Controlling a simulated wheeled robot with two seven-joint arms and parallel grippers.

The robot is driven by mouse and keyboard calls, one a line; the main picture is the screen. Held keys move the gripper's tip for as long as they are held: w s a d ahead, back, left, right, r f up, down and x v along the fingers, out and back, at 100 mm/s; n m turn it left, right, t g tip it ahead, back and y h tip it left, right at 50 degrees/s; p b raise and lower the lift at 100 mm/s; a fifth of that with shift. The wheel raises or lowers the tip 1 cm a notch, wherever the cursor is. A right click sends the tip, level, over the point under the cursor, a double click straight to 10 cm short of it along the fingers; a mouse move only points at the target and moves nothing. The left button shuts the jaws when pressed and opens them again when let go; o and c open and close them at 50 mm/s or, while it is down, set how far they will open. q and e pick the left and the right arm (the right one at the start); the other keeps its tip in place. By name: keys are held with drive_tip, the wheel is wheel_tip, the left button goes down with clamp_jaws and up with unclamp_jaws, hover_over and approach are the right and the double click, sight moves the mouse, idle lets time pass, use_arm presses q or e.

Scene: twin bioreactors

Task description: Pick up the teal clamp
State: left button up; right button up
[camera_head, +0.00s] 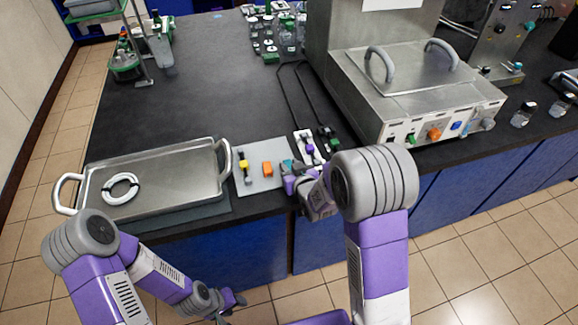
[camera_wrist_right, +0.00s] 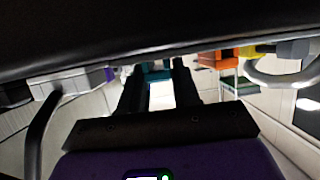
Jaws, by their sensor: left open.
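The teal clamp (camera_head: 287,166) is at the right end of the grey mat (camera_head: 250,183), near the table's front edge. My right gripper (camera_head: 295,175) is at it, partly covering it. In the right wrist view the teal clamp (camera_wrist_right: 156,72) shows between the fingertips of my right gripper (camera_wrist_right: 157,80) and about fills the gap. I cannot tell whether the fingers press on it or whether it is lifted. My left gripper (camera_head: 232,303) is open, low in front of the table and away from the clamp.
Orange (camera_head: 267,169) and yellow (camera_head: 243,165) clamps are left of the teal one. A metal tray (camera_head: 185,160) with a white tube coil (camera_head: 121,189) is further left. A steel device (camera_head: 405,85) stands at right.

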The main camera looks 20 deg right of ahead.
drive_tip(key=shift+c, duration=1.1)
